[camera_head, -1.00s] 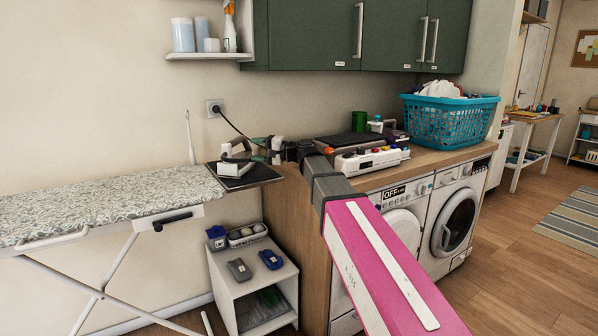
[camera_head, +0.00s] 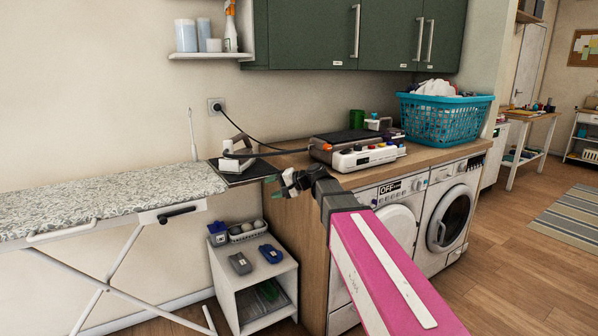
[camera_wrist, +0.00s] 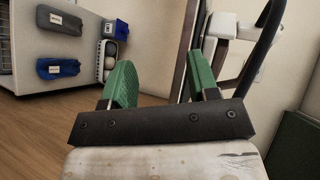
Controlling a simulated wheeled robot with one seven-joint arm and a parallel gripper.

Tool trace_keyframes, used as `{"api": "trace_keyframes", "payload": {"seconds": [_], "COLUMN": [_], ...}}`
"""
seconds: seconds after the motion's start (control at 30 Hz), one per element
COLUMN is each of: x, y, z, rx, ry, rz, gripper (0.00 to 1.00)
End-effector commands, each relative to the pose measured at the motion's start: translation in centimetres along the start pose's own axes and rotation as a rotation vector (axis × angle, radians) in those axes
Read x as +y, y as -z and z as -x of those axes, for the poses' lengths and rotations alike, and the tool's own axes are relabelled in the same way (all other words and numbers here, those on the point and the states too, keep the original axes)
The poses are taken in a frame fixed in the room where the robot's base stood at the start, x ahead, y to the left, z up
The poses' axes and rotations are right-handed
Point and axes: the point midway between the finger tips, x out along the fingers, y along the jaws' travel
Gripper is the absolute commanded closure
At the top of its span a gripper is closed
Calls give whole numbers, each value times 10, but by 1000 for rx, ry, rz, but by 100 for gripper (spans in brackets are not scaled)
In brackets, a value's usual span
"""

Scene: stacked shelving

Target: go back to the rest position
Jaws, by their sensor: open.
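My gripper (camera_head: 276,187) is at the end of my pink arm, in front of the counter's left end and just right of the ironing board's iron rest. In the wrist view its two green fingers (camera_wrist: 158,84) stand apart with nothing between them. The white iron (camera_head: 236,150) sits on the dark rest plate (camera_head: 246,172), a little behind and left of my gripper, apart from it.
The ironing board (camera_head: 110,195) is at left. The wooden counter (camera_head: 430,160) holds a control box (camera_head: 368,156) and a blue basket (camera_head: 443,118). Washing machines (camera_head: 450,215) stand below it. The floor at right is open.

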Motion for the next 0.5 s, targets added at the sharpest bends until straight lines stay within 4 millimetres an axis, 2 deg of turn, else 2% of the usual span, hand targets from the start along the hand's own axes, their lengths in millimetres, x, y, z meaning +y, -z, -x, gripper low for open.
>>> {"api": "trace_keyframes", "payload": {"seconds": [0.27,0.3,0.37,0.5], "x": [154,178,213,288], "y": [-36,-44,-56,-87], "z": [39,48,62,103], "rx": [-1,-8,-21,-66], "ry": [-385,-449,-547,-777], "rz": [56,64,76,106], "gripper": [45,45,45,45]}}
